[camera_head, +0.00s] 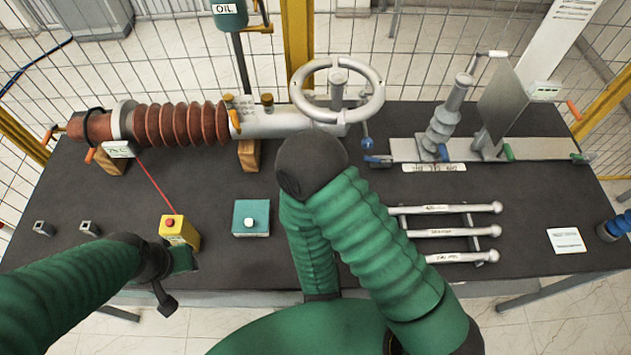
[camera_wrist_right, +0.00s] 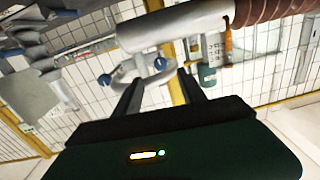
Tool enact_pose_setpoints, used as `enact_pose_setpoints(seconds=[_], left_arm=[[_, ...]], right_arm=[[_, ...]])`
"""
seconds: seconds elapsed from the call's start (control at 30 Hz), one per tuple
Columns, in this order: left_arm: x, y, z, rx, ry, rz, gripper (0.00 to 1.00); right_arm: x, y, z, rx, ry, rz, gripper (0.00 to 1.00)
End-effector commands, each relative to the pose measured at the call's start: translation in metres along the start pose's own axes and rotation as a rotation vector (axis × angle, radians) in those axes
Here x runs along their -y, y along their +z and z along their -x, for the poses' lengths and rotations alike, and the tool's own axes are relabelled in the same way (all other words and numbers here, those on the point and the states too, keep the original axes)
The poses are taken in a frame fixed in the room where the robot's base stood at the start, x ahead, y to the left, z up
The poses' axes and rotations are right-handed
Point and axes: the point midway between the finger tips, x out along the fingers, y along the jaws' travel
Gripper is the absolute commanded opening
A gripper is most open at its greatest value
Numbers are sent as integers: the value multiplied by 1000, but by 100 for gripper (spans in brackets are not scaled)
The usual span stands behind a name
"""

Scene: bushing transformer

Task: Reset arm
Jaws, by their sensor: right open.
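In the head view my right arm rises from the bottom centre in green sleeves to a dark rounded joint in front of the handwheel; its gripper is hidden there. In the right wrist view my right gripper (camera_wrist_right: 160,84) shows two dark fingers spread apart with nothing between them. The bushing's handwheel and grey tube (camera_wrist_right: 175,28) lie beyond the fingers. My left arm comes in from the left and ends in a dark wrist with a short dark prong (camera_head: 165,300) near the table's front edge; its finger state is unclear.
The black table (camera_head: 520,215) carries the red-brown ribbed bushing (camera_head: 180,124), handwheel (camera_head: 375,88), yellow button box (camera_head: 179,231), teal box (camera_head: 251,217), several silver rods (camera_head: 450,232) and a grey insulator fixture (camera_head: 445,122). Mesh fencing stands behind.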

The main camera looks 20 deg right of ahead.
Motion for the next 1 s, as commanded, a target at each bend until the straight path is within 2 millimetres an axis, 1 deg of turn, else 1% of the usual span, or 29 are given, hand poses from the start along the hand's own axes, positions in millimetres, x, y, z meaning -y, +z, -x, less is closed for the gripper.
enact_pose_setpoints(seconds=[0.03,0.1,0.23,0.67,0.77,0.87,0.9,1.0], left_arm=[[0,-3,9,-2,0,0,36],[0,-3,12,-2,0,0,36],[0,-3,12,-2,0,0,36],[0,-3,10,-2,0,0,36],[0,-2,7,-2,0,0,36],[0,-1,2,-2,0,0,36],[0,0,-1,-2,0,0,36],[0,1,-6,-2,0,0,36]], right_arm=[[1,-5,5,0,-4,3,48],[1,-4,10,-2,-3,3,48],[0,-2,12,-6,-1,1,48],[-1,0,10,6,3,-6,48],[-3,12,-3,90,19,-43,48],[-2,34,-24,265,23,-104,48],[0,42,-30,350,13,-124,48],[5,58,-34,564,-36,-139,48]])
